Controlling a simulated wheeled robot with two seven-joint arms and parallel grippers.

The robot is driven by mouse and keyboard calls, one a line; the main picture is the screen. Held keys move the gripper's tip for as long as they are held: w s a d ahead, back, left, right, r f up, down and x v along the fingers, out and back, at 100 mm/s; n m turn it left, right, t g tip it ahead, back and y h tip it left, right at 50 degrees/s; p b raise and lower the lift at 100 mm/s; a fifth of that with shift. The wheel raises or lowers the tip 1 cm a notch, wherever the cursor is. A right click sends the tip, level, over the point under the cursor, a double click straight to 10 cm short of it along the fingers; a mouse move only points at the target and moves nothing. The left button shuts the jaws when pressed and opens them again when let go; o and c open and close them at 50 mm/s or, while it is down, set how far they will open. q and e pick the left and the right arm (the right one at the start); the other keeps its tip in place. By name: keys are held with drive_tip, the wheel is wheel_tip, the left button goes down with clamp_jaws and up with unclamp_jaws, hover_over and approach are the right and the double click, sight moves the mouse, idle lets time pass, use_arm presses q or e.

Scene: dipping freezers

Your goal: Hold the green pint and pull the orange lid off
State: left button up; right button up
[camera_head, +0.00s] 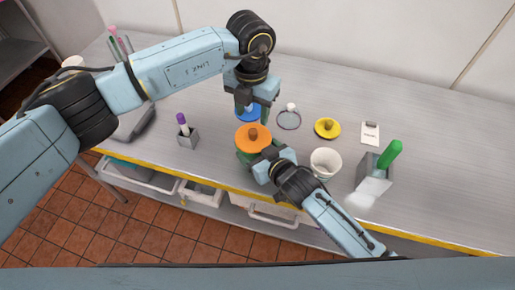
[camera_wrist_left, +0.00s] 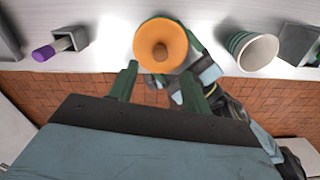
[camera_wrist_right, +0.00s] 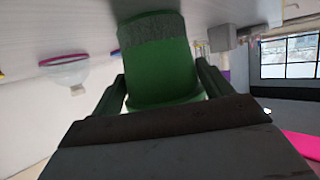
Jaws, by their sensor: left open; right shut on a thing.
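The orange lid (camera_head: 253,137) with a brown knob sits on top of the green pint, which is mostly hidden under it in the head view. In the left wrist view the orange lid (camera_wrist_left: 161,45) faces the camera. In the right wrist view the green pint (camera_wrist_right: 160,65) is between the fingers of my right gripper (camera_wrist_right: 163,85), which is shut on it from the side. My left gripper (camera_head: 247,108) is open and empty, above and just behind the lid. In the left wrist view its fingertips (camera_wrist_left: 160,78) point toward the lid, apart from its knob.
A blue lid (camera_head: 249,115), a clear round lid (camera_head: 289,119) and a yellow lid (camera_head: 327,128) lie behind the pint. A white cup (camera_head: 325,163) and a grey holder with a green handle (camera_head: 389,155) stand right. A holder with a purple-topped tool (camera_head: 185,131) stands left. The far right counter is clear.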

sight(253, 131)
use_arm(q)
drive_tip(key=shift+f, duration=3.35)
clamp_jaws()
